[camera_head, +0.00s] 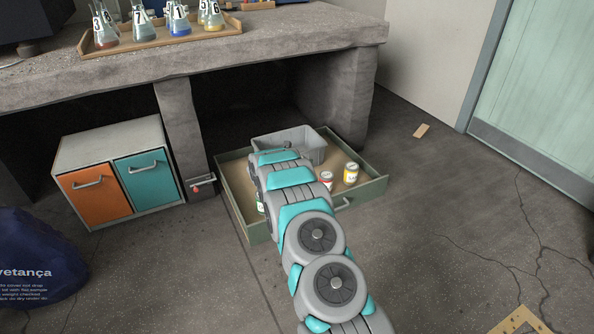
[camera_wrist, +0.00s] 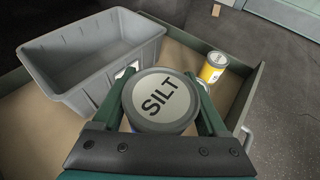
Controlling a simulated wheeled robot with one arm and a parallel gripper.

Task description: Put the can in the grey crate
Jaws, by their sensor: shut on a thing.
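A can with a grey lid marked "SILT" (camera_wrist: 160,98) is between the two green fingers of my gripper (camera_wrist: 158,86) in the wrist view. The gripper is shut on it, and its side is mostly hidden. The grey crate (camera_wrist: 60,75) is empty where I can see in, and lies just left of and beyond the can. The can is outside the crate; its height above the drawer floor is unclear. In the head view the crate (camera_head: 318,150) shows behind my arm, which hides my gripper and the held can.
The crate stands in an open green drawer (camera_head: 362,191) under the concrete bench (camera_head: 215,55). A yellow can (camera_head: 351,174) and a red-labelled can (camera_head: 327,180) stand right of my arm. A green can (camera_head: 260,203) is partly hidden left of it. A cabinet (camera_head: 112,172) stands left.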

